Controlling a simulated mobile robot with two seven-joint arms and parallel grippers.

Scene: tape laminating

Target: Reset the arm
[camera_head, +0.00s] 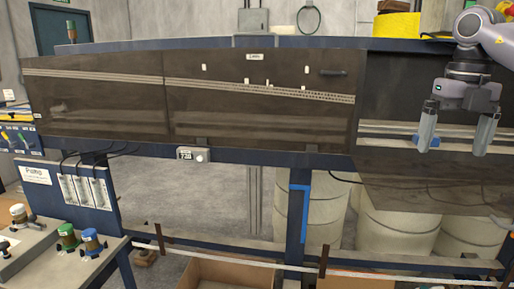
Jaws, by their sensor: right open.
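My right arm comes in at the upper right of the head view. Its gripper (457,146) points down with two grey fingers well apart, open and with nothing between them. It hangs in front of the dark panel at the right end of the workbench. My left gripper is not in view.
A long dark panel (100,95) with metal rails spans the bench. A small box with a display (192,154) sits on the blue lower beam. Pale barrels (398,225) and a cardboard box (225,272) stand below. A yellow roll (397,25) is at the top right.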

